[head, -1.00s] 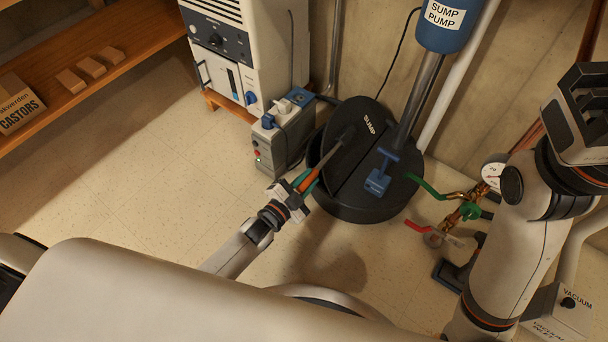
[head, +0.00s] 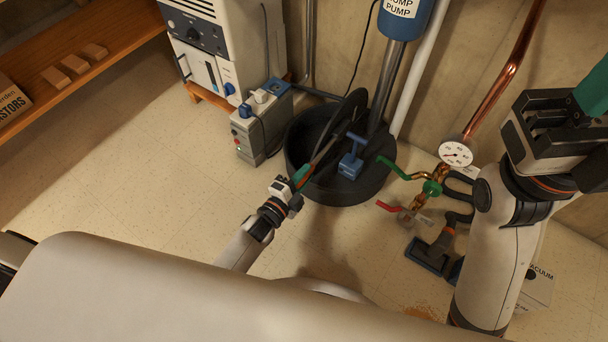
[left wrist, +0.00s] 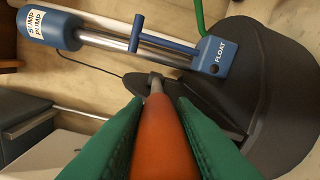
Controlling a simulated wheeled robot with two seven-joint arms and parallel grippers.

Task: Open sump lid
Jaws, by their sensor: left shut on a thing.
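The black sump lid (head: 352,108) stands tilted up on the right side of the black round sump basin (head: 345,190), leaning near the pump pipe. The basin's left part is open and dark inside. My left gripper (head: 301,178), with green fingers, is at the basin's near left edge. It is shut on an orange handle (left wrist: 160,140), whose thin grey rod runs towards the lid; the joint at the lid is not clear. My right gripper (head: 560,125) is raised at the far right, away from the sump; its fingertips are partly cut off.
The blue sump pump (head: 408,18) and the blue float (head: 350,165) stand close to the lid. A grey box (head: 258,130) is left of the basin. Valves (head: 433,187) and a gauge (head: 456,154) are at the right. The floor at left is clear.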

